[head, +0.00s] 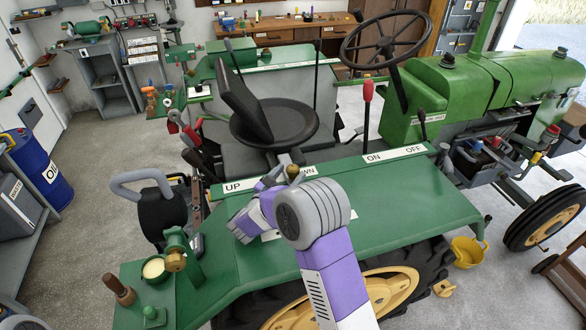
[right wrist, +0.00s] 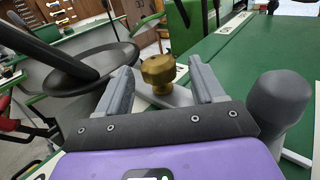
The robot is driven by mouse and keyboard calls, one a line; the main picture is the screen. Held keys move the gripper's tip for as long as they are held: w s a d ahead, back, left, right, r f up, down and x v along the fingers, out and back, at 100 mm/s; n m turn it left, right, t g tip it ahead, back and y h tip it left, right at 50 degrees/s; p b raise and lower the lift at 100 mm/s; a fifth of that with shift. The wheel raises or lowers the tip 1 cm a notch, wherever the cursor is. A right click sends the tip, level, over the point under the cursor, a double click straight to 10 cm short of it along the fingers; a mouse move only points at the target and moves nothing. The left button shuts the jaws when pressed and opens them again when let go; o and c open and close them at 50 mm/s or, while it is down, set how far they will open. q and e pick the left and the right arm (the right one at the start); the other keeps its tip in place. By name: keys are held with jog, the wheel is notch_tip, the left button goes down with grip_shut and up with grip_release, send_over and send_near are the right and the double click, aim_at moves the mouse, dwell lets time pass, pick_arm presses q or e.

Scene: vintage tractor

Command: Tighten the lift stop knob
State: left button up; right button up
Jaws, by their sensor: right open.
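The lift stop knob is a small brass-coloured knob (head: 293,172) at the fender's edge, between the UP and DOWN lettering. In the right wrist view the brass knob (right wrist: 158,70) shows faceted sides, on a grey bar. My right gripper (head: 276,178) reaches over the green fender (head: 400,200) toward the knob. In the right wrist view its two grey fingers (right wrist: 163,80) are open, with the knob showing in the gap between their tips. No finger visibly touches it. My left gripper is not in view.
The black tractor seat (head: 275,122) and steering wheel (head: 393,40) stand behind the knob. A red-handled lever (head: 368,90) rises near the ON/OFF label. Red-handled levers (head: 190,135) stand left of the seat. The fender top right of my arm is clear.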

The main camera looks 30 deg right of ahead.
jog(key=shift+x, duration=1.4)
jog(key=shift+w, duration=0.1)
jog(key=shift+c, duration=0.3)
jog(key=c, duration=1)
